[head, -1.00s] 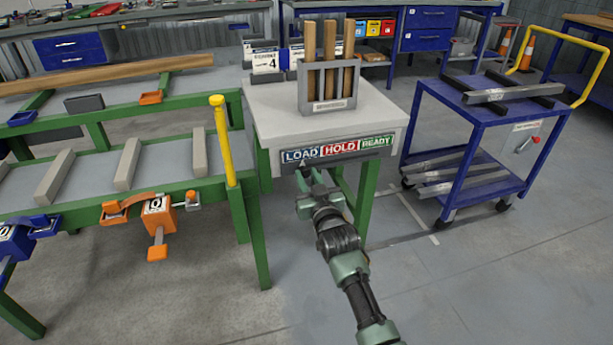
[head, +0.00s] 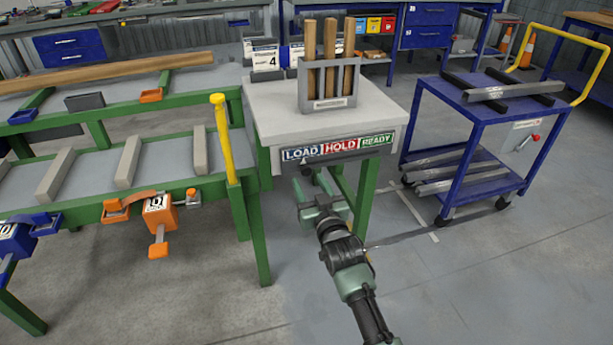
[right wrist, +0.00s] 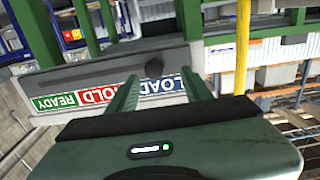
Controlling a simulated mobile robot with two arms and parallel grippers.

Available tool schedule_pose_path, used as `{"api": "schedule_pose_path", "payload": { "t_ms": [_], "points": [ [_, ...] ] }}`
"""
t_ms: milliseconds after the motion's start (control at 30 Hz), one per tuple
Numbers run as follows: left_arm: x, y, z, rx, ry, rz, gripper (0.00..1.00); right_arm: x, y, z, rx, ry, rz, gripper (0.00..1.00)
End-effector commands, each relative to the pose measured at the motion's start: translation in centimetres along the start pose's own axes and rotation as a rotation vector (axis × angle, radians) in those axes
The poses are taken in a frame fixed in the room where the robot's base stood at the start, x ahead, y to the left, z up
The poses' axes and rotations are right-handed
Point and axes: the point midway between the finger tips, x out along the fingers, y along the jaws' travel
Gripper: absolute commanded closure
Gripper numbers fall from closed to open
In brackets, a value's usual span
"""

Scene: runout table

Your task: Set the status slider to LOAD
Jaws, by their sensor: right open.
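The status panel on the table's front edge has a blue LOAD label (head: 301,154), a red HOLD label (head: 340,146) and a green READY label (head: 376,140). Its dark slot runs along the labels. In the right wrist view, turned upside down, the round dark slider knob (right wrist: 154,68) sits at the LOAD label (right wrist: 168,84). My right gripper (head: 312,178) is open, below and in front of the panel's LOAD end. In the wrist view the knob shows between its fingers, which look apart from it and empty. My left gripper is not in view.
The grey table (head: 275,105) bears a rack (head: 330,102) of wooden sticks. A green roller stand with a yellow post (head: 222,140) is at the left. A blue cart (head: 480,110) stands at the right. The floor between table and cart is clear.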

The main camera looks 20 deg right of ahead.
Motion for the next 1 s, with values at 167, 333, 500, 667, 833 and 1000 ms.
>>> {"api": "schedule_pose_path", "payload": {
  "t_ms": [167, 333, 500, 667, 833, 1000],
  "points": [
    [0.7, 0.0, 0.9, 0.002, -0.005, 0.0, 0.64, -2.9, -0.1, 0.0, 0.0, -0.002, -0.001, 0.5],
    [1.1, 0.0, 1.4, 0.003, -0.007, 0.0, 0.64, -4.2, -0.1, 0.0, 0.0, -0.002, -0.002, 0.5],
    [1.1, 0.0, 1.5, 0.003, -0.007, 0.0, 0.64, -4.3, -0.1, 0.0, 0.0, -0.001, -0.002, 0.5],
    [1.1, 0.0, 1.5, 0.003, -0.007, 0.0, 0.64, -4.2, -0.1, 0.0, 0.0, -0.001, -0.001, 0.5],
    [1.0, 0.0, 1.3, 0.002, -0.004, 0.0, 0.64, -4.4, -0.1, 0.2, 0.0, -0.008, -0.001, 0.5],
    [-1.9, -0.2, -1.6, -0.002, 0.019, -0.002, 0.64, -7.4, 0.6, 3.4, -0.011, -0.153, 0.004, 0.5]
  ]
}}
